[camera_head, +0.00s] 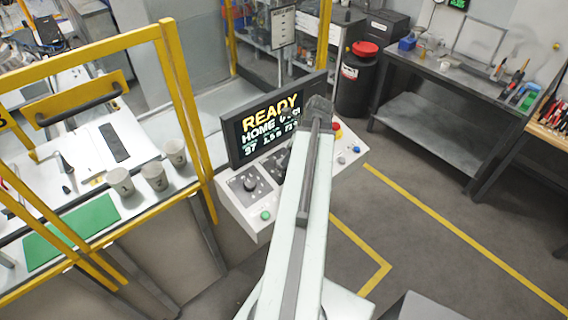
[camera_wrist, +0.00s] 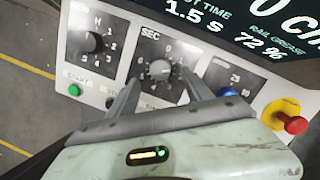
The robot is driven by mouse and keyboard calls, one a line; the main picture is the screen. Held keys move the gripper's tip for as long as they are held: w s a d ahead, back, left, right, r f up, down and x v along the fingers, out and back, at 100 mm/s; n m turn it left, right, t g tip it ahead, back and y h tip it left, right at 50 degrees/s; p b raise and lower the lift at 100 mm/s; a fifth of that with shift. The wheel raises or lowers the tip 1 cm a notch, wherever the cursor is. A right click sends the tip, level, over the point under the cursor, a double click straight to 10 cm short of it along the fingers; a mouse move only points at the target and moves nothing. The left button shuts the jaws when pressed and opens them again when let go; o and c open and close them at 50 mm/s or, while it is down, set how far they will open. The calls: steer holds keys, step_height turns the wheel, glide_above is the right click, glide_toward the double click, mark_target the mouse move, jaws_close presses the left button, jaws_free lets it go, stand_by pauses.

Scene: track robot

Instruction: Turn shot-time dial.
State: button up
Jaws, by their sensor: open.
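The shot-time dial (camera_wrist: 160,69), a round knob on a plate marked SEC, sits in the middle of the control panel in the wrist view. My gripper (camera_wrist: 160,80) is open, with one finger on each side of the dial's lower part. I cannot tell whether the fingers touch it. The screen (camera_wrist: 235,25) above reads "TIME 1.5 S". In the head view my arm hides part of the control panel (camera_head: 259,222), and my fingers cannot be made out there.
Another dial (camera_wrist: 93,42) and a green button (camera_wrist: 74,90) are left of the SEC dial. A third dial plate, a blue button (camera_wrist: 227,92) and a red emergency stop (camera_wrist: 292,122) are to the right. A yellow frame (camera_head: 180,100) stands left of the panel.

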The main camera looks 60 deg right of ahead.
steer(key=b+x, duration=0.4)
steer(key=x, duration=0.1)
steer(key=shift+s+f, duration=0.1)
steer(key=shift+f, duration=0.15)
steer(key=shift+r, duration=0.15)
steer(key=c, duration=1.2)
steer(key=shift+d, duration=0.15)
jaws_close()
steer(key=shift+n, duration=0.4)
steer(key=n+g+p, duration=0.1)
steer(key=n, duration=0.4)
steer(key=shift+n+y, duration=0.4)
steer(key=n+g, duration=0.1)
steer(key=n, duration=0.5)
steer(key=shift+n+p, duration=0.3)
